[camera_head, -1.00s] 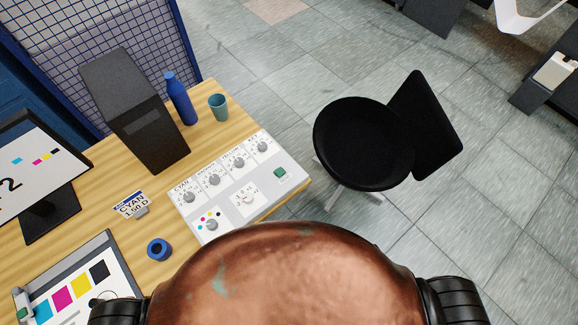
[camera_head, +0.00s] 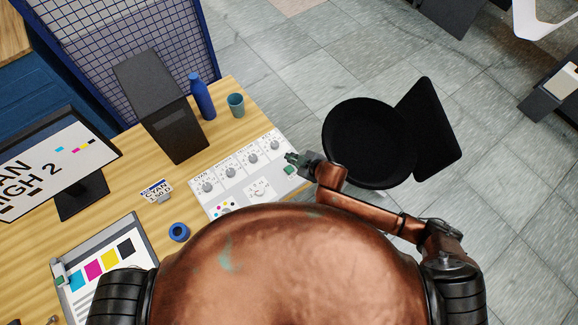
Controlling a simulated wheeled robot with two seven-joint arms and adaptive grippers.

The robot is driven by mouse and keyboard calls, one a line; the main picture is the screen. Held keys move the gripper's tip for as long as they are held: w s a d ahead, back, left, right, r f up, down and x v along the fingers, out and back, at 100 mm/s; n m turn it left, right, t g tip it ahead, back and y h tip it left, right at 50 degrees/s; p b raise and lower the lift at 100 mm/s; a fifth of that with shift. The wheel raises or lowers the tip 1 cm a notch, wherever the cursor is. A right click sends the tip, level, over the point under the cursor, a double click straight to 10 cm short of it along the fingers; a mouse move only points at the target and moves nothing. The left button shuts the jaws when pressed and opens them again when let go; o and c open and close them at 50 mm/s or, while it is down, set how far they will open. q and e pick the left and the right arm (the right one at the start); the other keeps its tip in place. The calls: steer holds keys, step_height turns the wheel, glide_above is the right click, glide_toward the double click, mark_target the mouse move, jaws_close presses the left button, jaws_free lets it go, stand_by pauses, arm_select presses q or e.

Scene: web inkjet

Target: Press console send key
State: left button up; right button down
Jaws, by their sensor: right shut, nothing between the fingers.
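The console (camera_head: 236,186) is a white panel with several grey dials on the right end of the wooden desk. Its green key (camera_head: 290,170) is at the panel's right side, partly covered from above by my right gripper. My right gripper (camera_head: 292,157) is shut and empty, right at the green key; I cannot tell whether it touches the key. The right arm reaches in from the lower right, over the floor by the chair. My left gripper is not in view. My copper body hides the console's near edge.
A black chair (camera_head: 368,140) stands close to the right arm.

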steer(key=n, duration=0.1)
steer(key=r+n+p, duration=0.1)
steer(key=n, duration=0.1)
steer(key=n+g, duration=0.1)
steer(key=shift+s+r, duration=0.15)
steer(key=shift+r, duration=0.2)
steer(key=shift+f, duration=0.1)
steer(key=b, duration=0.7)
glide_above(291, 170)
step_height(291, 170, down, 7)
steer(key=shift+s+a+r, duration=0.1)
steer(key=shift+s, duration=0.05)
steer(key=shift+f+b, duration=0.4)
steer(key=shift+f, duration=0.45)
steer(key=shift+f, duration=0.2)
steer(key=shift+f, duration=0.25)
